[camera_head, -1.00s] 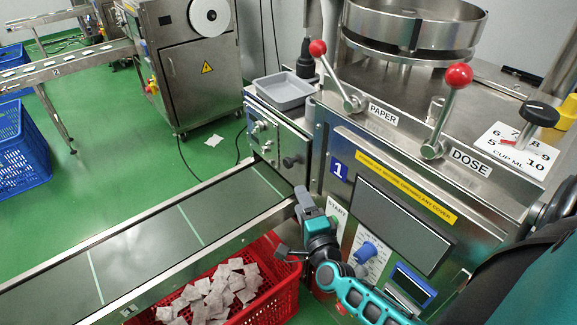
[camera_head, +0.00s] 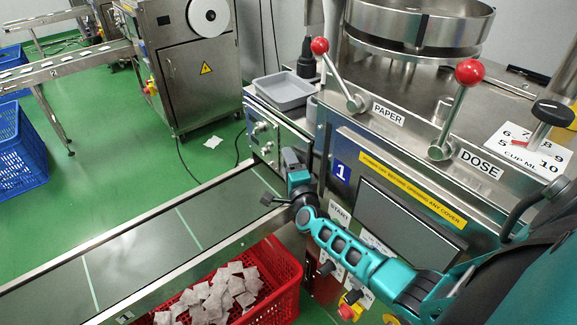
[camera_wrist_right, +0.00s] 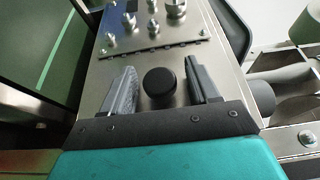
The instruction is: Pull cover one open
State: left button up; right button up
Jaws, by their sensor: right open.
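Cover one is the steel front panel (camera_head: 265,128) on the left end of machine 1, with small metal knobs on it. In the right wrist view the panel (camera_wrist_right: 195,48) shows a round black knob (camera_wrist_right: 160,82). My right gripper (camera_head: 289,158) is in front of this panel and hides the black knob in the head view. In the right wrist view my right gripper (camera_wrist_right: 161,72) is open, with one finger on each side of the knob. Gaps show between knob and fingers. The panel looks shut. My left gripper is not in view.
A conveyor (camera_head: 150,240) runs from the panel toward the lower left. A red crate (camera_head: 285,285) of teabags stands below it. The PAPER lever (camera_head: 337,75), DOSE lever (camera_head: 455,110) and a grey tray (camera_head: 283,92) are on top of the machine.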

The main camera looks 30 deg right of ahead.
jog(key=shift+c, duration=0.3)
grip_shut()
dwell(0.3)
